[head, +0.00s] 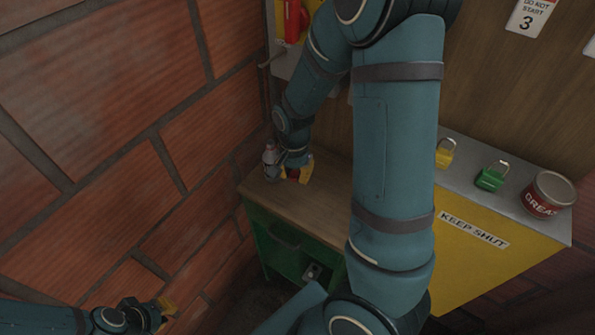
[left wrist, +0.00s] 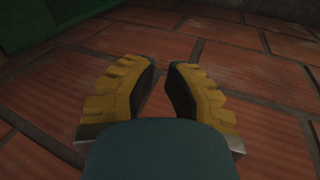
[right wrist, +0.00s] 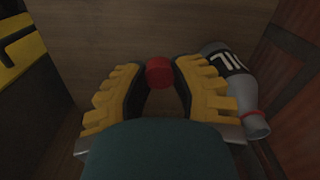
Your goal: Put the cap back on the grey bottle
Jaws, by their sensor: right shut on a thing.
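The grey bottle (head: 270,161) stands upright on a wooden-topped cabinet, beside the brick wall. In the right wrist view the bottle (right wrist: 228,72) is to the right of my gripper; its neck has a red ring and its mouth end looks bare. My right gripper (head: 298,174) is shut on the red cap (right wrist: 159,72), which sits between its fingertips. The gripper is just right of the bottle in the head view. My left gripper (head: 164,308) is low at the left, away from the cabinet. Its fingertips (left wrist: 162,68) are narrowly apart with nothing between them.
The wooden cabinet top (head: 325,203) is clear to the right of the gripper. A yellow cabinet (head: 480,255) carries a yellow padlock (head: 445,154), a green padlock (head: 491,178) and a red can (head: 548,195). The brick wall (head: 110,130) is close on the left.

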